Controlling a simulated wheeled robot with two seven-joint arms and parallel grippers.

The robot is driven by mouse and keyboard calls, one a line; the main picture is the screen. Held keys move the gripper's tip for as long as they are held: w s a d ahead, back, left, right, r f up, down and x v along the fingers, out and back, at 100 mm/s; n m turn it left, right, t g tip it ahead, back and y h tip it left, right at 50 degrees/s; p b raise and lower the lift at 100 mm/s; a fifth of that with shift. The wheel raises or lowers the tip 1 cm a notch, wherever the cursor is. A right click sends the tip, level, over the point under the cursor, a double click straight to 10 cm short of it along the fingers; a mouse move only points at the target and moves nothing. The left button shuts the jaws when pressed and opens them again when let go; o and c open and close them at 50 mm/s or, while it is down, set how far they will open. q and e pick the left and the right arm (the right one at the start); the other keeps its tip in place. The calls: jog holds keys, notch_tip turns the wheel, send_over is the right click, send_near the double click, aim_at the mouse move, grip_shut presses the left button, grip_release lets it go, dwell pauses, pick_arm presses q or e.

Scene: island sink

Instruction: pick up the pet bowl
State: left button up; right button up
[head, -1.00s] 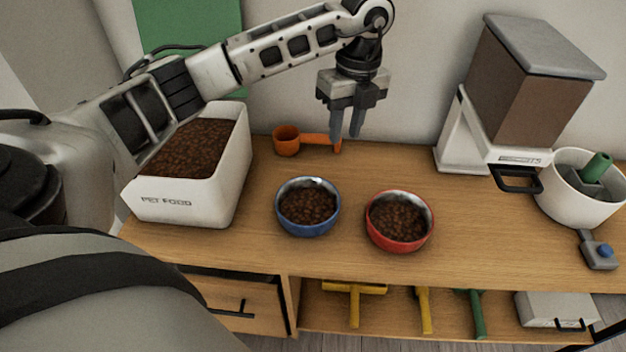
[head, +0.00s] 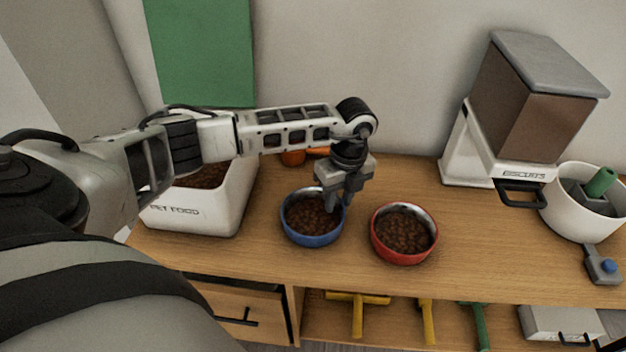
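A blue pet bowl (head: 312,238) filled with brown kibble stands on the wooden counter. A red pet bowl (head: 403,258), also filled with kibble, stands to its right with a small gap between them. My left gripper (head: 338,207) points down at the right rim of the blue bowl, with its fingertips at or just over that rim. I cannot tell whether the fingers touch the bowl or how far apart they are. My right gripper is not in view.
A white pet food bin (head: 195,220) stands at the left, partly behind my arm. An orange scoop (head: 292,158) lies behind my arm. A biscuit dispenser (head: 525,110) and a white pot (head: 575,212) stand at the right.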

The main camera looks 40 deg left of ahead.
pick_arm(q)
jog(key=shift+f, duration=0.4)
grip_shut()
jog(key=shift+r, duration=0.15)
